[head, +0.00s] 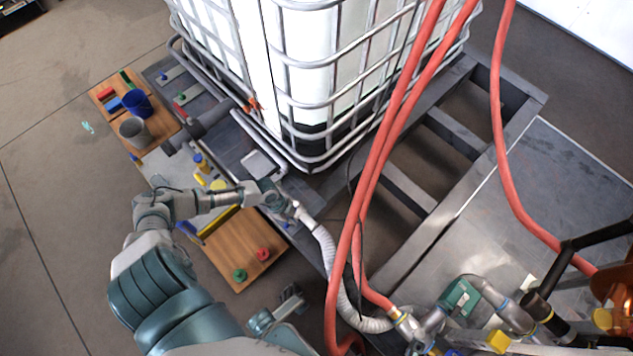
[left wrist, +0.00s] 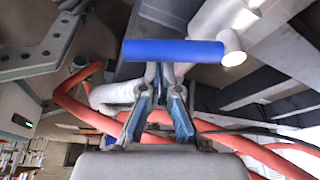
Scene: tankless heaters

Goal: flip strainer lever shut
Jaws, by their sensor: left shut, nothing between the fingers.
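A blue lever handle (left wrist: 172,50) lies across the left wrist view, just ahead of my left fingertips, in front of a white pipe (left wrist: 232,42). My left gripper (left wrist: 160,92) is shut with nothing between its fingers. Its tips are close to the handle's lower side; I cannot tell whether they touch. In the head view my left gripper (head: 292,207) is by the tank's near corner, at the upper end of a white corrugated hose (head: 325,250). A small blue piece (head: 288,225) shows just below it; the strainer is mostly hidden. A grey-teal part (head: 278,312) at the bottom may be my right gripper.
A caged white tank (head: 320,85) stands on a dark frame (head: 410,190). Red hoses (head: 365,190) hang right of my left gripper. A wooden board (head: 225,262) with red and green handwheels lies below my left forearm. Pipes and valves (head: 460,300) crowd the lower right.

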